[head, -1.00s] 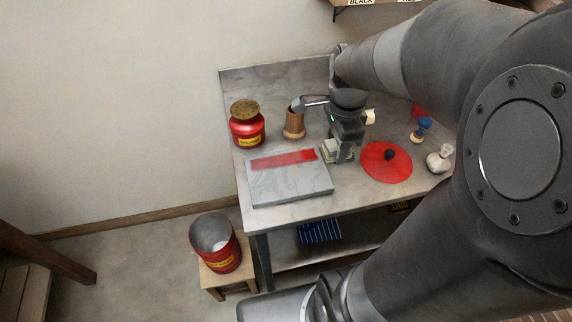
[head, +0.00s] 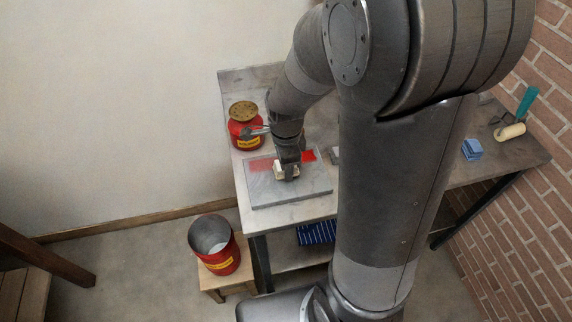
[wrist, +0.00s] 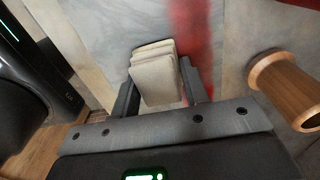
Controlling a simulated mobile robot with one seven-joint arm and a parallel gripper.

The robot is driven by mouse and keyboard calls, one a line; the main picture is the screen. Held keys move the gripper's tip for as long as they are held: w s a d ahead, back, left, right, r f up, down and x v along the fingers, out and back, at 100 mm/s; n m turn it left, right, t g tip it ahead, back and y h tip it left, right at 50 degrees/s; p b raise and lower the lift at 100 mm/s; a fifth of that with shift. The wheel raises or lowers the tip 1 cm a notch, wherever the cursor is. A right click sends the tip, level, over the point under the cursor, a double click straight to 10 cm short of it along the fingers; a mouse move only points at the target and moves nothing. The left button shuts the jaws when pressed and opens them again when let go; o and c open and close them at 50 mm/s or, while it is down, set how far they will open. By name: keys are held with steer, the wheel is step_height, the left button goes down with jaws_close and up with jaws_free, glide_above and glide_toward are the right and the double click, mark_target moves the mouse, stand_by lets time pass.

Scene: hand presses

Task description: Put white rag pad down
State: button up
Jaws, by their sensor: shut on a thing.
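The white rag pad (wrist: 155,80) is a small folded cream cloth between the fingers of my gripper (wrist: 158,85) in the wrist view. My gripper (head: 287,172) is shut on it. In the head view the pad (head: 281,171) shows just below the gripper, over the grey slab (head: 300,192) with a red ink smear (head: 308,156). I cannot tell whether the pad touches the slab.
A red can with a brass lid (head: 243,123) stands behind the slab. A wooden cylinder (wrist: 284,88) is close to my gripper in the wrist view. An open red bin (head: 215,244) stands on a low stool. A blue stack (head: 472,149) and a roller (head: 509,131) lie at the right.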

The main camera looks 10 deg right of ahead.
steer(key=shift+f, duration=0.35)
